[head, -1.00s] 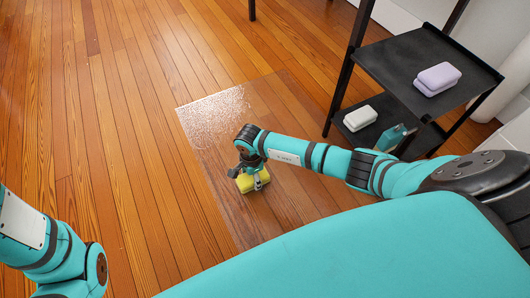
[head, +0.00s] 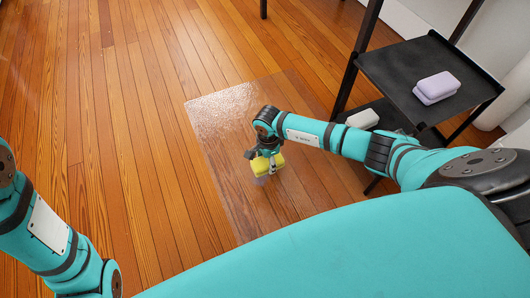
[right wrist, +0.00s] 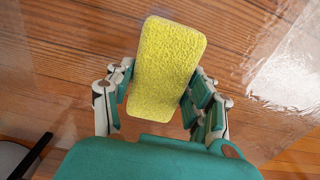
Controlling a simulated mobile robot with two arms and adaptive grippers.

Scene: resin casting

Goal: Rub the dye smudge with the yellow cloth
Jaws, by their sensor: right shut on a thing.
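The yellow cloth (head: 257,165), a thick folded pad, is held by my right gripper (head: 268,160) over a clear sheet (head: 215,165) on the wooden floor. In the right wrist view the cloth (right wrist: 165,65) sits between the two fingers of the right gripper (right wrist: 160,88), which is shut on it. I cannot tell whether the cloth touches the sheet. A small pale purplish patch (head: 261,181) shows just below the cloth; it may be the dye smudge, partly hidden. My left arm is at the left edge, its gripper out of view.
A black shelf rack (head: 400,72) stands at the right, with a lilac block (head: 437,86) on top and a white block (head: 362,119) lower down. Glare whitens the sheet's far left part. The floor left of the sheet is clear.

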